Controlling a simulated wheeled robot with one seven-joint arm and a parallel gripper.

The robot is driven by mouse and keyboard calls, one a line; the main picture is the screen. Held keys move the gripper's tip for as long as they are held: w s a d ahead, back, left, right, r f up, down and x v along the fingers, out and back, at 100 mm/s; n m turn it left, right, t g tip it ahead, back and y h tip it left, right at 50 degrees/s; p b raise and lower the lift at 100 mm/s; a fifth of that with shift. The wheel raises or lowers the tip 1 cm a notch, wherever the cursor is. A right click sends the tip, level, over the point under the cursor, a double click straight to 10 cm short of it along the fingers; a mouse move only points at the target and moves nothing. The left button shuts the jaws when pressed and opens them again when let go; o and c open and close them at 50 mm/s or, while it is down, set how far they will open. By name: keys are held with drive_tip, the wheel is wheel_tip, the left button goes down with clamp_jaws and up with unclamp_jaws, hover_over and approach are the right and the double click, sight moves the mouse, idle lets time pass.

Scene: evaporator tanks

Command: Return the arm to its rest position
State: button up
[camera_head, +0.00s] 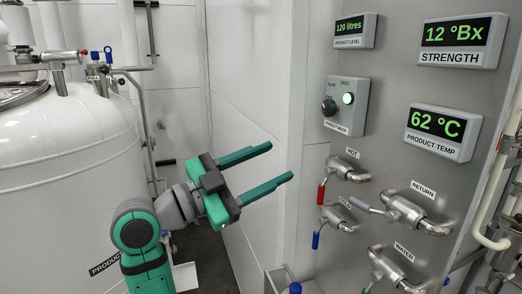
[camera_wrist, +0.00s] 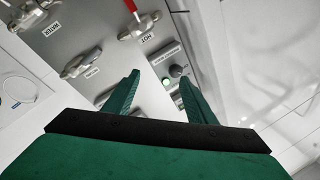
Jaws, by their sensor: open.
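My gripper (camera_head: 281,164) is green and black and sits at the centre left of the head view. Its two green fingers are spread apart with nothing between them, and they point right toward the steel panel (camera_head: 385,120). The fingers touch nothing that I can see. In the wrist view my gripper (camera_wrist: 158,82) is also open and empty. My arm reaches up from the bottom left of the head view, bent at the elbow.
A white tank (camera_head: 60,150) stands at the left. The panel carries a red-handled HOT valve (camera_head: 345,170), a blue-handled COLD valve (camera_head: 338,218), a RETURN valve (camera_head: 418,214) and a WATER valve (camera_head: 395,270). Displays read 120 litres, 12 °Bx and 62 °C. White wall (camera_head: 245,110) lies behind my gripper.

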drive_tip(key=w+a+f+n+t+y, duration=0.1)
drive_tip(key=w+f+n+t+y, duration=0.35)
drive_tip(key=f, duration=0.85)
drive_tip(key=s+a+f+n+t+y, duration=0.1)
drive_tip(key=s+f+n+y, duration=0.3)
drive_tip(key=f, duration=0.6)
drive_tip(key=s+f+n+t+y, duration=0.1)
drive_tip(key=f+n+y, duration=0.1)
drive_tip(key=f+n, duration=0.65)
drive_tip(key=s+a+f+n+t+y, duration=0.1)
drive_tip(key=s+f+n+y, duration=0.15)
drive_tip(key=f, duration=1.05)
drive_tip(key=s+f+n+g+y, duration=0.1)
drive_tip(key=s+f+y, duration=0.1)
drive_tip(key=s+f, duration=0.5)
drive_tip(key=s+f+g+y, duration=0.15)
drive_tip(key=s+f, duration=0.25)
drive_tip(key=s, duration=0.6)
drive_tip(key=s+d+r+m, duration=0.1)
drive_tip(key=s+r, duration=0.1)
drive_tip(key=s, duration=1.8)
drive_tip(key=shift+d+r+m+y, duration=0.15)
drive_tip(key=shift+d+m+y, duration=0.2)
drive_tip(key=shift+y, duration=0.1)
